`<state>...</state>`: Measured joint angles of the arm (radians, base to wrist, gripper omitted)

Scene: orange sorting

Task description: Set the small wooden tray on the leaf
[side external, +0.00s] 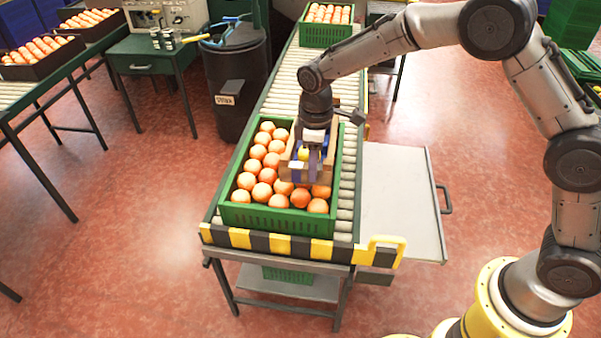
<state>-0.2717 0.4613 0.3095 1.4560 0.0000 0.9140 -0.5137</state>
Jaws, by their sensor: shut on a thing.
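The small wooden tray (287,157) is tan and sits over the right part of a green crate (275,217) full of oranges. My gripper (312,170) reaches down into the tray from above and is shut on it; its fingers hide much of the tray. A small yellow thing (303,154) and a white patch show at the gripper; I cannot tell what they are. I cannot tell whether the tray touches the oranges. The leaf (397,200) is a flat pale grey panel at the conveyor's right side, with a dark handle (445,199). Its visible top is bare.
The crate stands on a roller conveyor (349,190) ending in a yellow-black striped bar (280,243). A yellow guard (385,245) stands up near the leaf's front corner. Another orange crate (327,34) is at the far end. A dark bin (235,85) stands left of the conveyor.

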